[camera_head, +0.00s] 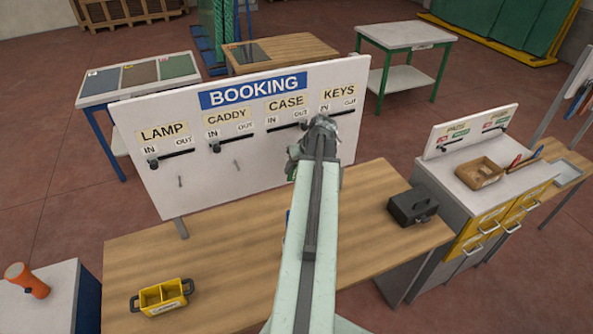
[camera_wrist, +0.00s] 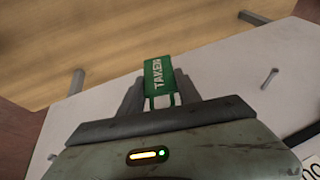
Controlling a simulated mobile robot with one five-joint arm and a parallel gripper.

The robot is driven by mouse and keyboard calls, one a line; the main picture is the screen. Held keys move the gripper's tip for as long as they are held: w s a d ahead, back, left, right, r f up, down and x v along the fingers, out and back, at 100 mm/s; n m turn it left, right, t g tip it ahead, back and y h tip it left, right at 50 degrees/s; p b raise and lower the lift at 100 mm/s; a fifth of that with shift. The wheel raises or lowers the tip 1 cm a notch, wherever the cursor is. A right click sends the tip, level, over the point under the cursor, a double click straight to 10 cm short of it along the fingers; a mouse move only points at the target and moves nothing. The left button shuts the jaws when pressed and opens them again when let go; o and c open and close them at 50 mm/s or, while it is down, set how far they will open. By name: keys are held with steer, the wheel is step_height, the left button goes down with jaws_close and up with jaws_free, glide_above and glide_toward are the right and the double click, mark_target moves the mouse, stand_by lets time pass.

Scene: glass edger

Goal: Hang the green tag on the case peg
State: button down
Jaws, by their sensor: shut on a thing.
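My gripper (camera_wrist: 160,92) is shut on the green tag (camera_wrist: 158,72), which has white "TAKEN" lettering and a white-framed opening near my jaws. In the head view my gripper (camera_head: 302,152) is in front of the right part of the white booking board (camera_head: 150,110), below the CASE label (camera_head: 286,103). Only a sliver of green shows there beside my arm. The case peg is not visible in the head view, where my arm covers that area. A small grey peg (camera_wrist: 270,78) stands on the board right of the tag in the wrist view, apart from it; I cannot tell which peg it is.
Bare pegs show under LAMP (camera_head: 180,181) and CADDY (camera_head: 237,165). Black sliders run under the labels. The wooden bench (camera_head: 225,240) below holds a yellow caddy (camera_head: 162,297) and a dark case (camera_head: 412,207). Its middle is partly hidden by my arm.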

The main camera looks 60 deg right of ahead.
steer(key=w+d, duration=0.4)
steer(key=w, duration=0.1)
steer(key=shift+w+f+b, duration=0.25)
steer(key=shift+f+b, duration=0.15)
steer(key=shift+f, duration=0.05)
stand_by(0.6)
steer(key=c, duration=0.8)
jaws_free()
steer(key=shift+o, duration=0.2)
